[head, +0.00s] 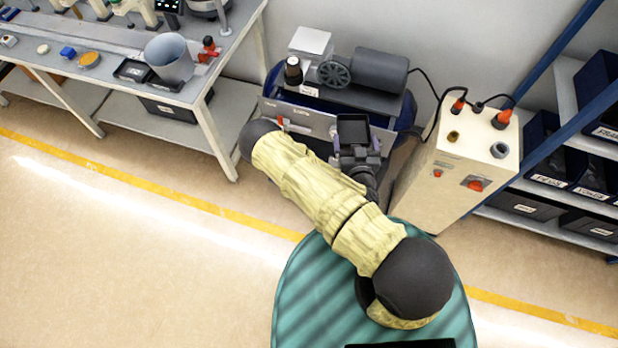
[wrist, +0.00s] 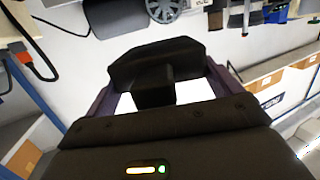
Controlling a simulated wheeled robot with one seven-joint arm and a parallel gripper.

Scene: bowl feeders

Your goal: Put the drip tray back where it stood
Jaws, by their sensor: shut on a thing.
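The drip tray (head: 354,130) is a small black square tray with a raised rim. In the head view it is at my gripper (head: 359,158), in front of the compressor (head: 378,72). In the wrist view the dark tray (wrist: 160,60) fills the middle, and a narrower black part of it sits between the fingers of my gripper (wrist: 155,97). My gripper is shut on it. The tray looks held up in front of the machine; its underside and any contact below are hidden.
A beige cabinet (head: 455,160) with red plugs and a cable stands close on the right. Shelving with dark bins (head: 545,180) is far right. The floor at left is clear.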

